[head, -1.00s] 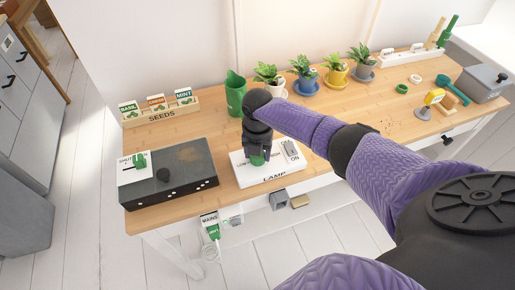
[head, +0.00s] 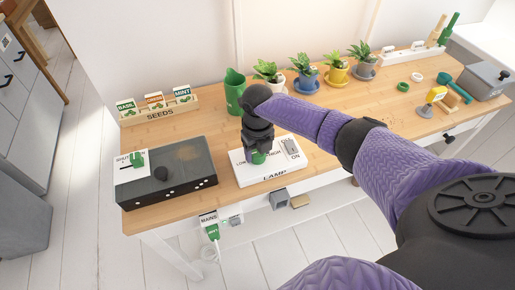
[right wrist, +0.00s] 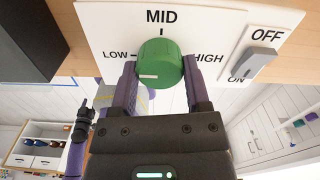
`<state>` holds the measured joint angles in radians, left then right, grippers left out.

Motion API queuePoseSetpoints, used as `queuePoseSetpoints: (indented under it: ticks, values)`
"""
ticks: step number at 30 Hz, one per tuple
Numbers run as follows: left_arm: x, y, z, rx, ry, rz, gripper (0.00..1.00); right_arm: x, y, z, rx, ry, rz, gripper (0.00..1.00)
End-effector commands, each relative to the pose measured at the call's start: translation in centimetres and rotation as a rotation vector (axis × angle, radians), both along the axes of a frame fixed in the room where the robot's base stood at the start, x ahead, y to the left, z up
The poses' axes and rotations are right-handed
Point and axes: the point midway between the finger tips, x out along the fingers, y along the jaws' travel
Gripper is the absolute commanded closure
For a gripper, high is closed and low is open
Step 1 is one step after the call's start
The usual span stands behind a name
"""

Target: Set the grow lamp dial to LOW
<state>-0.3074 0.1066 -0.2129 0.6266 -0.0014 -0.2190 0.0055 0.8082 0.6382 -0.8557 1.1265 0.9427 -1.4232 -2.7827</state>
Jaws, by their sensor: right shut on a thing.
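The grow lamp panel (head: 240,174) is a white plate marked LAMP near the desk's front edge. Its green dial (right wrist: 160,58) sits below the word MID, between LOW on the left and HIGH on the right. The white line on the dial points left, toward the LOW side. My right gripper (right wrist: 150,75) is shut on the dial, one finger at each side; in the head view it covers most of it. The panel's ON/OFF switch (right wrist: 254,64) is right of the dial. My left gripper (right wrist: 85,106) shows small at the left of the right wrist view, its jaws unclear.
Behind are a green jug (head: 234,95), a SEEDS rack (head: 160,116) and several potted plants. A MAINS plate (head: 209,219) is on the desk's front.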

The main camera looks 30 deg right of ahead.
Motion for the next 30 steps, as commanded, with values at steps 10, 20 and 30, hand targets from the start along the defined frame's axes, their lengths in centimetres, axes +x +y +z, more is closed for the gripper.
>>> queuePoseSetpoints:
  ticks: [10, 20, 30]
  values:
    - [-0.13, 0.12, -0.08, 0.002, 0.004, 0.0, 0.41, 0.0, 0.01, 0.0, 0.0, 0.0, 0.038, 0.98]
    - [-0.19, 0.15, -0.08, 0.003, 0.004, 0.0, 0.41, 0.0, 0.0, 0.0, 0.0, 0.0, 0.037, 0.29]
    - [-0.21, 0.16, -0.08, 0.003, 0.004, 0.0, 0.41, 0.0, -0.01, 0.0, 0.0, 0.0, 0.036, 0.04]
